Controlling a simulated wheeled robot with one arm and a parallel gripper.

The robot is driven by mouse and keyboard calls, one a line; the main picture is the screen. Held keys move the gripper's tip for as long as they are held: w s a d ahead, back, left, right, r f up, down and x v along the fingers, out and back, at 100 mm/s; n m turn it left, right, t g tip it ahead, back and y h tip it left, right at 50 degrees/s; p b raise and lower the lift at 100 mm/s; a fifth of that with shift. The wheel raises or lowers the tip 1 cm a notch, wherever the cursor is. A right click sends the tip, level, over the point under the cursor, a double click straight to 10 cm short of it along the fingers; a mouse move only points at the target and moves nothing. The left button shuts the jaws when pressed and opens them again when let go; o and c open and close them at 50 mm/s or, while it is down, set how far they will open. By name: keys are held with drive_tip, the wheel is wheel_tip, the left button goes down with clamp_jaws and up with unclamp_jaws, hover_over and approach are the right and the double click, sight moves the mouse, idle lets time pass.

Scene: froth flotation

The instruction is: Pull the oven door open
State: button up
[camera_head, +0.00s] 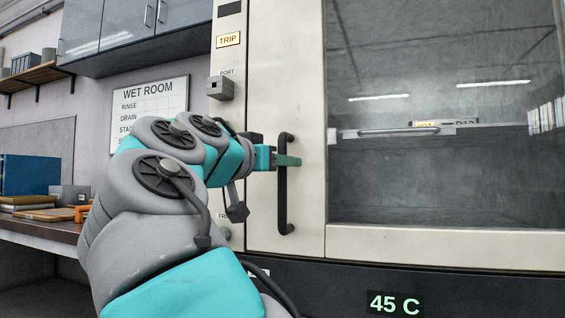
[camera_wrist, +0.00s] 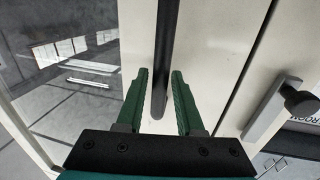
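The oven door is a cream panel (camera_head: 310,200) with a large dark glass window (camera_head: 440,190), and it looks shut in the head view. Its black vertical bar handle (camera_head: 283,212) is on the door's left side. My gripper (camera_head: 287,160) is at the upper part of the handle. In the wrist view, the green fingers of my gripper (camera_wrist: 161,90) are apart, one on each side of the black handle (camera_wrist: 165,40). A gap shows on the left of the bar; the right finger is close to it, and I cannot tell if it touches.
A grey latch-like block (camera_head: 221,88) sticks out on the oven frame left of the door. A temperature display (camera_head: 394,304) reads 45 C below the door. A desk (camera_head: 40,231) with books and a wall shelf (camera_head: 35,78) are at the left.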

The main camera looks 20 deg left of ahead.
clamp_jaws()
idle(1.1)
